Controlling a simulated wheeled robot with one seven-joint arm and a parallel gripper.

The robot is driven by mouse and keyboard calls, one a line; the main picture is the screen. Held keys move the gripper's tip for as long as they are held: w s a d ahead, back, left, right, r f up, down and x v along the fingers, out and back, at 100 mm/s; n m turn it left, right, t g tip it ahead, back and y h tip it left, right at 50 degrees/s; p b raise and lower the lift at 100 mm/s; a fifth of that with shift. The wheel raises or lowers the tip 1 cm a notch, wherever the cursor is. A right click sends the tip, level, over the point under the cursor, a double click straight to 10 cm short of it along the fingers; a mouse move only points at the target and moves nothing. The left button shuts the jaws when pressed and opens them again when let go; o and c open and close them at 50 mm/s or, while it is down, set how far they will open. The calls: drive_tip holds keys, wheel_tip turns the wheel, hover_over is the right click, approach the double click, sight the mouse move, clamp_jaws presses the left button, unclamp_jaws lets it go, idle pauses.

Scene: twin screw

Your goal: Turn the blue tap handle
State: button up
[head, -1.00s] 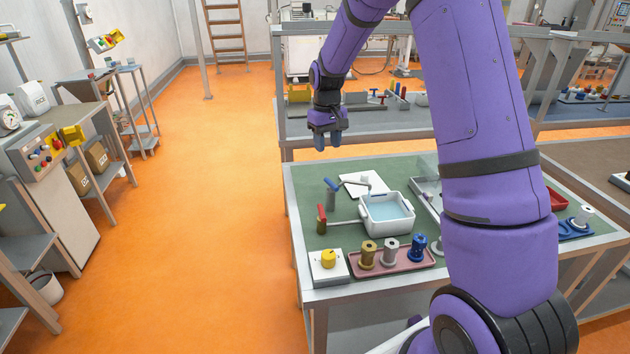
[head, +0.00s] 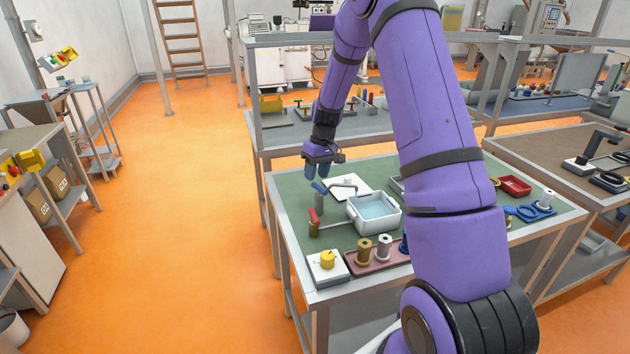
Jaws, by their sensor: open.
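The blue tap handle (head: 319,187) is a short lever on top of a grey upright post at the back left of the green-topped table. I see nothing between the fingers. I cannot tell whether a fingertip touches the handle. A second tap with a red handle (head: 314,215) stands nearer the front.
A yellow knob on a white box (head: 327,265) sits at the table's front left corner. A pink tray (head: 362,266) with spools stands beside it, partly behind my arm.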

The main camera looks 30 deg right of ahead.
drive_tip(key=shift+a+f, duration=0.15)
drive_tip(key=shift+f, duration=0.55)
drive_tip(key=shift+a+f, duration=0.1)
drive_tip(key=shift+f, duration=0.55)
clamp_jaws()
drive_tip(key=m, duration=0.3)
drive_tip(key=d+m+t, duration=0.1)
drive_tip(key=m, duration=0.1)
drive_tip(key=shift+s+m, duration=0.25)
drive_tip(key=shift+m, duration=0.05)
unclamp_jaws()
drive_tip(key=v, duration=1)
drive_tip(key=shift+r, duration=0.4)
